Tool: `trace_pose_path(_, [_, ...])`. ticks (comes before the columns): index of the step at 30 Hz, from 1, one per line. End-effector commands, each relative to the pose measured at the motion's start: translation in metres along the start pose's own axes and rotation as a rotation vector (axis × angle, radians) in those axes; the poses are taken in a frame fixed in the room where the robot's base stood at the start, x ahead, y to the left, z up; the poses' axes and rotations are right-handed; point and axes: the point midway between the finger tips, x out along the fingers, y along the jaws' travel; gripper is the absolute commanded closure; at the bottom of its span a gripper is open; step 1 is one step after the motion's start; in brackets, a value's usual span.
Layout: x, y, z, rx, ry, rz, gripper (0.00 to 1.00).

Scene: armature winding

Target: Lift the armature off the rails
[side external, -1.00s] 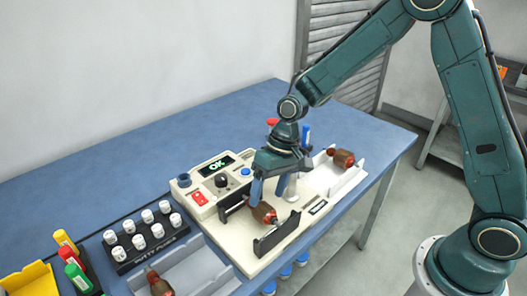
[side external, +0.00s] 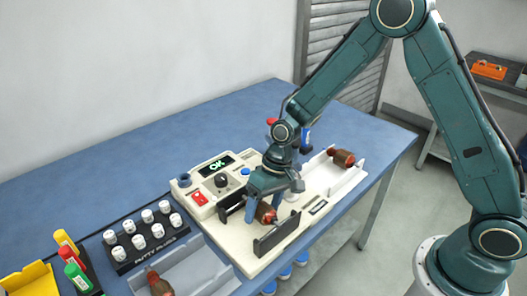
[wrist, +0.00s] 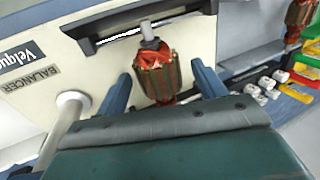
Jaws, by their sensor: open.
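The armature (side external: 265,213), reddish-brown with a copper-coloured winding, sits on the balancer between two black rails. The front rail (side external: 277,236) is clear in the side view; the rear rail (side external: 231,204) is partly behind my gripper. In the wrist view the armature (wrist: 158,76) lies between my fingers, its grey shaft end at a black rail (wrist: 140,27). My gripper (wrist: 164,84) is open, with one blue finger on each side of the armature and a visible gap to each. In the side view my gripper (side external: 263,207) hides part of the armature.
The cream balancer (side external: 235,243) has a display reading OK. A white tray (side external: 350,177) with another armature (side external: 342,158) stands to the right. A grey tray (side external: 205,272) with another armature (side external: 160,286) is at front left, near a black putty plug holder (side external: 150,252).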

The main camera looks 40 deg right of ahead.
Motion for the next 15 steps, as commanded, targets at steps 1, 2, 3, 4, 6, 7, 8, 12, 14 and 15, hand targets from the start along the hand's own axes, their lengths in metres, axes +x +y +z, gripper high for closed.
trace_pose_path(1, [-0.0001,0.0000,0.0000,0.000,0.000,0.000,0.30])
trace_pose_path(2, [-0.0002,0.0000,0.0000,0.000,0.000,0.000,0.30])
trace_pose_path(3, [-0.0002,-0.0001,0.0000,0.000,0.000,0.000,0.30])
trace_pose_path(4, [-0.0002,-0.0001,0.0000,0.000,0.000,0.000,0.30])
trace_pose_path(6, [-0.0002,-0.0001,0.0000,0.000,0.000,0.000,0.30])
trace_pose_path(7, [-0.0002,-0.0001,0.0000,0.000,0.000,0.000,0.34])
trace_pose_path(8, [-0.0003,-0.0001,0.0000,0.000,0.000,0.000,0.40])
trace_pose_path(12, [-0.0003,-0.0001,0.0000,0.000,0.000,0.000,0.68])
trace_pose_path(14, [-0.0003,-0.0001,-0.0001,0.000,0.000,0.000,0.79])
trace_pose_path(15, [-0.0003,-0.0001,-0.0001,0.000,0.000,0.000,0.87])
